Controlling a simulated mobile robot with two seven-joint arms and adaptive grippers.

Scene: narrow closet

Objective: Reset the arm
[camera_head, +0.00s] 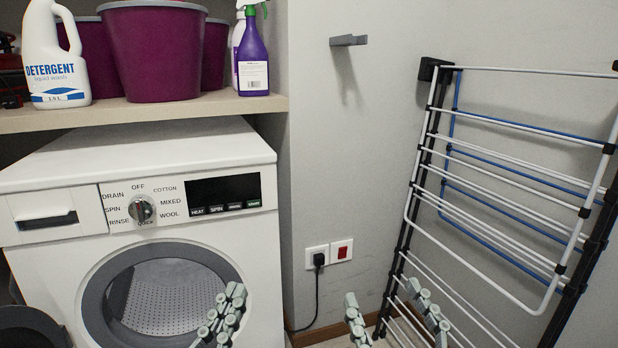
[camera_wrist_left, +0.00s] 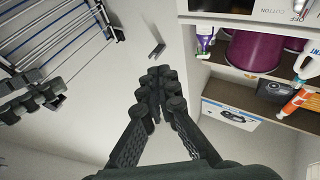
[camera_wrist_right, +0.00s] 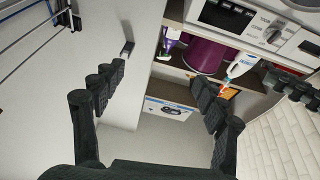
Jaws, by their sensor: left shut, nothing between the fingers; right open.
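My left gripper (camera_head: 224,318) is low in the head view, in front of the washing machine's round opening. Its fingers are together with nothing between them, and they also meet in the left wrist view (camera_wrist_left: 160,95). My right gripper (camera_head: 393,318) is to its right, low in front of the wall and the drying rack. Its two fingers are spread apart and empty, as the right wrist view (camera_wrist_right: 157,97) also shows. Both grippers are apart from each other. Most of both arms is outside the head view.
A white washing machine (camera_head: 70,165) stands at left. Above it, a shelf (camera_head: 190,108) holds a detergent bottle (camera_head: 55,60), purple tubs (camera_head: 155,50) and a purple spray bottle (camera_head: 253,60). A folding drying rack (camera_head: 408,210) stands at right. A plugged socket (camera_head: 317,257) and wall hook (camera_head: 348,40) are between.

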